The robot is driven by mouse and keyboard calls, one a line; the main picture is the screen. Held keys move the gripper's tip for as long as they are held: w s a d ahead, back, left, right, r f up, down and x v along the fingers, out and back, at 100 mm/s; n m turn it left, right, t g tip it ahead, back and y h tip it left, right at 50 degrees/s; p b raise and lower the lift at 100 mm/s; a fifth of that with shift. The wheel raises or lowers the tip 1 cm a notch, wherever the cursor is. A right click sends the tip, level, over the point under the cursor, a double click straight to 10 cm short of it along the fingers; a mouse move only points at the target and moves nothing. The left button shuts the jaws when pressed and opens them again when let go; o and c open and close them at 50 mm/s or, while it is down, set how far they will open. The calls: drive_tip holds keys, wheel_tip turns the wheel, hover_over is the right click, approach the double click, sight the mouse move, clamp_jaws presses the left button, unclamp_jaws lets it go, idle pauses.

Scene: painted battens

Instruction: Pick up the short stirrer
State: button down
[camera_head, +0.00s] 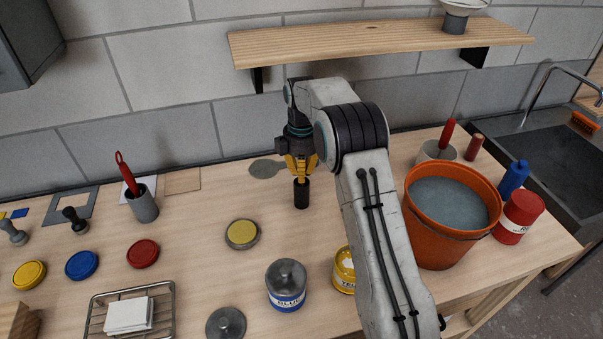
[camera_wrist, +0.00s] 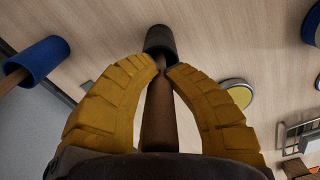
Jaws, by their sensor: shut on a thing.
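My gripper (camera_head: 301,173) is shut on the short stirrer, with its yellow fingers closing from both sides. The stirrer has a brown wooden shaft (camera_wrist: 157,112) and a dark grey cylindrical end (camera_wrist: 160,39). This dark end shows below the fingers in the head view (camera_head: 301,195). The stirrer looks about upright over the worktop (camera_head: 200,230). I cannot tell whether its lower end touches the wood. The fingers hide part of the shaft.
A blue-ended piece with a brown shaft (camera_wrist: 38,62) shows in the wrist view. A yellow lid (camera_head: 242,234), a blue tin (camera_head: 287,299) and a wire rack (camera_head: 93,311) lie nearer. An orange bucket (camera_head: 435,245) stands right. A wooden shelf (camera_head: 370,40) hangs above.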

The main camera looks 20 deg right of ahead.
drive_tip(key=shift+r, duration=0.1)
drive_tip(key=r, duration=1.1)
drive_tip(key=shift+s+r, duration=0.3)
drive_tip(key=shift+s, duration=0.05)
drive_tip(key=s+b, duration=0.7)
drive_tip(key=s, duration=1)
drive_tip(key=shift+s+b, duration=0.15)
drive_tip(key=shift+b, duration=0.15)
drive_tip(key=shift+r, duration=0.1)
